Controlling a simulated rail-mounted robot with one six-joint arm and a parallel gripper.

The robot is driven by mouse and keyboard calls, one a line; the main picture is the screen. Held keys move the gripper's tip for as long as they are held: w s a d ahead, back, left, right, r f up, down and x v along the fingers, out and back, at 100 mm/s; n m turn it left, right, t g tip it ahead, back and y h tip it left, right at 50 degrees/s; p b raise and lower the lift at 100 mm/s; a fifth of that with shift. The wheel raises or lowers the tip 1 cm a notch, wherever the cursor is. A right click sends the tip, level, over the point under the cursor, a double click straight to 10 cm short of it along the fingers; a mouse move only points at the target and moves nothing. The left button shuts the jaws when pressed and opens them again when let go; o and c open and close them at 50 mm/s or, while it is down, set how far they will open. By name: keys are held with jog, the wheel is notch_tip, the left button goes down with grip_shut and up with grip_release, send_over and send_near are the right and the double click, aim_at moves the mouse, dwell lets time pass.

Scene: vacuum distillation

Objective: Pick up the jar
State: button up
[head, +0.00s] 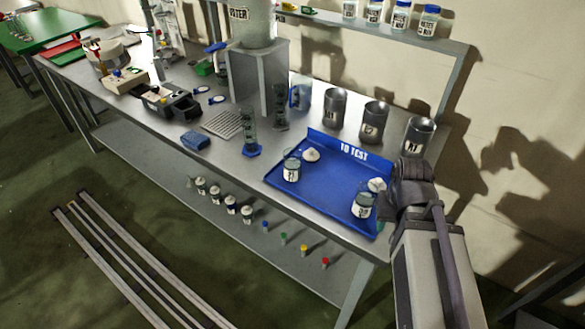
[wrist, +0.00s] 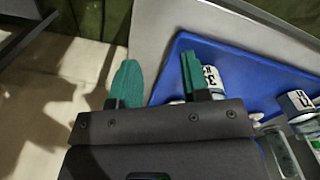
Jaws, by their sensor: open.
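Two small glass jars with white labels stand on the blue tray marked "TO TEST" (head: 325,188): one near its left side (head: 292,168), one at its right front corner (head: 363,206). In the wrist view, my gripper (wrist: 163,82) is open with two green fingers and nothing visible between them. One labelled jar (wrist: 216,82) is just right of the right finger, partly hidden by it. Another labelled jar (wrist: 297,103) is farther right.
White lumps lie by the jars, one at the left (head: 311,155) and one at the right (head: 377,185). Several metal canisters (head: 374,122) stand behind the tray. A glass cylinder with a blue base (head: 250,135) stands to its left. Small bottles (head: 231,204) line the lower shelf.

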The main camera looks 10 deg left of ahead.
jog(key=o, duration=0.8)
